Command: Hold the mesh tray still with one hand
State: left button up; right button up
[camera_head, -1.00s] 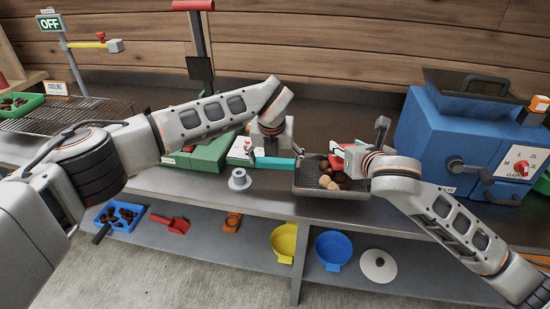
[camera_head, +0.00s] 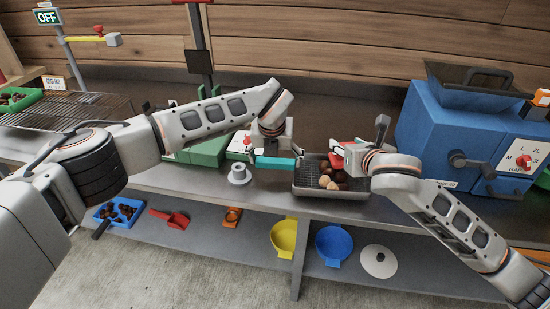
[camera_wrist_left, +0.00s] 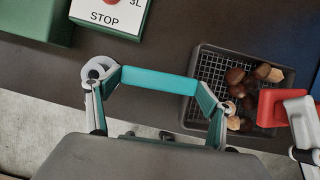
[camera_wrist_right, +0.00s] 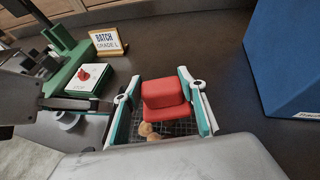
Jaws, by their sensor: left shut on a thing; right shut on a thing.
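The dark mesh tray (camera_head: 296,190) lies at the front edge of the counter with brown and pale chestnuts (camera_head: 328,182) in it. It also shows in the left wrist view (camera_wrist_left: 198,112). My left gripper (camera_head: 275,162) is shut on a teal bar (camera_wrist_left: 158,80), just left of the tray. My right gripper (camera_wrist_right: 168,105) is shut on a red block-like piece (camera_wrist_right: 166,112) above the tray's right side. The piece hides part of the mesh and some chestnuts. Whether the red piece or the teal bar is joined to the tray, I cannot tell.
A blue machine (camera_head: 435,135) stands right of the tray. A green unit with a stop sign (camera_wrist_left: 105,15) is behind my left gripper. A white spool-like piece (camera_head: 239,172) stands left of the tray. Yellow (camera_head: 284,238) and blue bowls (camera_head: 333,246) sit on the lower shelf.

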pick_arm(q)
jog(key=shift+f+b, duration=0.3)
jog(key=shift+f, duration=0.55)
jog(key=o, duration=1.6)
jog(key=c, duration=1.6)
